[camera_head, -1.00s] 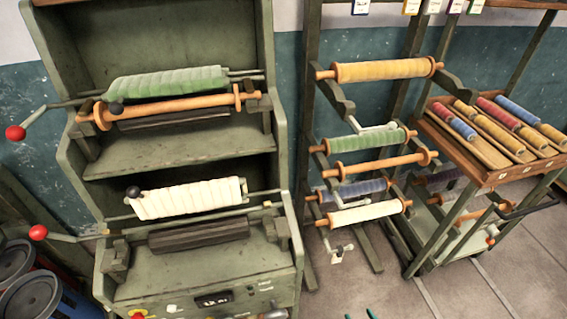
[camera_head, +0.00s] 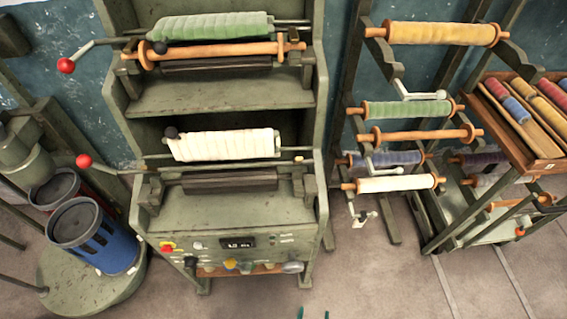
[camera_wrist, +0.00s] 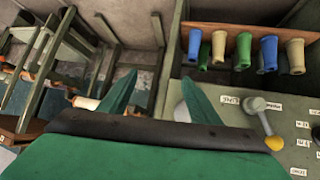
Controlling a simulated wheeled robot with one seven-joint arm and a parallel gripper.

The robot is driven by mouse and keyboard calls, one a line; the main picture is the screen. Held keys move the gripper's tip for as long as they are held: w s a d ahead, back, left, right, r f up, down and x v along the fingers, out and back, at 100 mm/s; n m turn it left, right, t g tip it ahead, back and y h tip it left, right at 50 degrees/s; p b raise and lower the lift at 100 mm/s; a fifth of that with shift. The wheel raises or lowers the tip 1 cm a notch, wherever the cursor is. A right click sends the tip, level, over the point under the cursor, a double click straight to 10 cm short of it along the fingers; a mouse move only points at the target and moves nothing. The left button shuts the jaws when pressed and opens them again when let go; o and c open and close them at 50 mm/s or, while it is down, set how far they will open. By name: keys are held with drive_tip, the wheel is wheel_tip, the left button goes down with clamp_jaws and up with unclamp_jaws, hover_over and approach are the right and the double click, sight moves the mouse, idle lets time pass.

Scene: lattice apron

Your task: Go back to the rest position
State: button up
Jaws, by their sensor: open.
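My gripper (camera_wrist: 157,102) shows in the wrist view with its two green fingers spread apart and nothing between them. Past the fingers are the floor and, to the right, the machine's panel with a grey lever with a yellow tip (camera_wrist: 262,115). In the head view only small green tips (camera_head: 314,314) show at the bottom edge, in front of the machine and over the floor. The rest of my arm is out of the head view.
The green machine (camera_head: 215,215) carries a green roll (camera_head: 212,27) and a white roll (camera_head: 222,145), with red-knobbed cranks at left. A spool rack (camera_head: 395,215) and a tray of spools (camera_head: 545,155) stand right. A blue bin (camera_head: 110,245) is at left. Floor (camera_head: 390,280) in front is clear.

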drive_tip(key=s+a+r+t+y, duration=0.1)
drive_tip(key=s+a+r+t, duration=0.1)
drive_tip(key=r, duration=0.7)
drive_tip(key=s+a+r+n+t+y, duration=0.1)
drive_tip(key=a+r, duration=0.4)
drive_tip(key=r, duration=0.5)
drive_tip(key=s+a+r+n+t, duration=0.1)
drive_tip(key=s+a+r+t, duration=0.1)
drive_tip(key=r, duration=0.7)
drive_tip(key=shift+s+a+r+t+y, duration=0.15)
drive_tip(key=shift+s+a+t+y, duration=0.25)
drive_tip(key=shift+s+a, duration=0.3)
drive_tip(key=shift+s+d, duration=0.1)
drive_tip(key=shift+d, duration=0.1)
drive_tip(key=shift+w, duration=0.25)
drive_tip(key=shift+s, duration=0.2)
